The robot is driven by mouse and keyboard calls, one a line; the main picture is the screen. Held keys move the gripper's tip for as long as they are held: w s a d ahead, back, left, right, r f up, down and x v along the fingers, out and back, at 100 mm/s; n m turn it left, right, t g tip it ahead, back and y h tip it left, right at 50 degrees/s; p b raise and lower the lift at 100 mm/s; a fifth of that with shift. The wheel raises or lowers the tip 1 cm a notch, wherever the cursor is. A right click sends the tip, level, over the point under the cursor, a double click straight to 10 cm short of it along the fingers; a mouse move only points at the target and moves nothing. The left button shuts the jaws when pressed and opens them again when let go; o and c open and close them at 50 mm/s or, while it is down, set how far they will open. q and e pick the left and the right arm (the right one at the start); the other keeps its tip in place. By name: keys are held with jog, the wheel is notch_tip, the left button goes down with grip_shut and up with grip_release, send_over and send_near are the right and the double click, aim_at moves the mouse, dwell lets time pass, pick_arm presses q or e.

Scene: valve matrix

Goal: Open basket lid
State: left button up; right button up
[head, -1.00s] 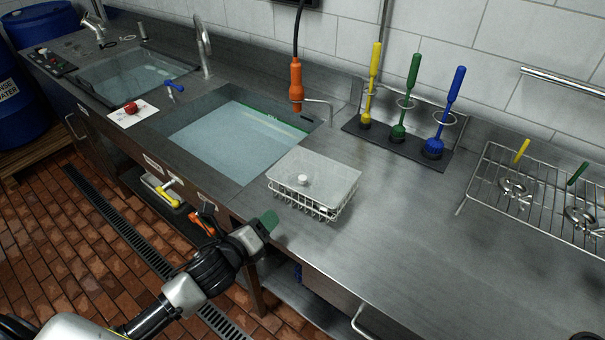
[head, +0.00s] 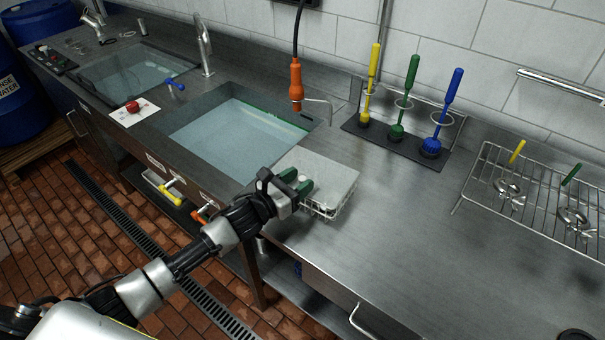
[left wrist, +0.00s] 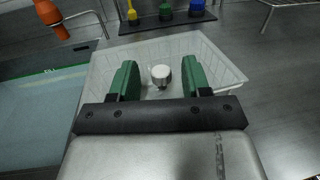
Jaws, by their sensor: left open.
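The white wire basket (head: 333,210) stands on the steel counter at the right edge of the middle sink, its flat translucent lid (head: 330,172) lying on top. My left gripper (head: 297,184) is over the lid's near left part, with its green fingers apart. In the left wrist view the lid's round pale knob (left wrist: 161,75) shows between and slightly beyond the open green fingers (left wrist: 159,80). I see no contact with the knob. The knob is hidden by the gripper in the head view. My right gripper is not in view.
A water-filled sink (head: 235,140) lies left of the basket, with an orange sprayer (head: 296,80) hanging behind. Yellow, green and blue brushes (head: 432,148) stand at the back. A wire rack (head: 530,205) is at right. The counter between is clear.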

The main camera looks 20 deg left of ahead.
pick_arm(q)
jog(key=shift+x, duration=0.75)
grip_shut()
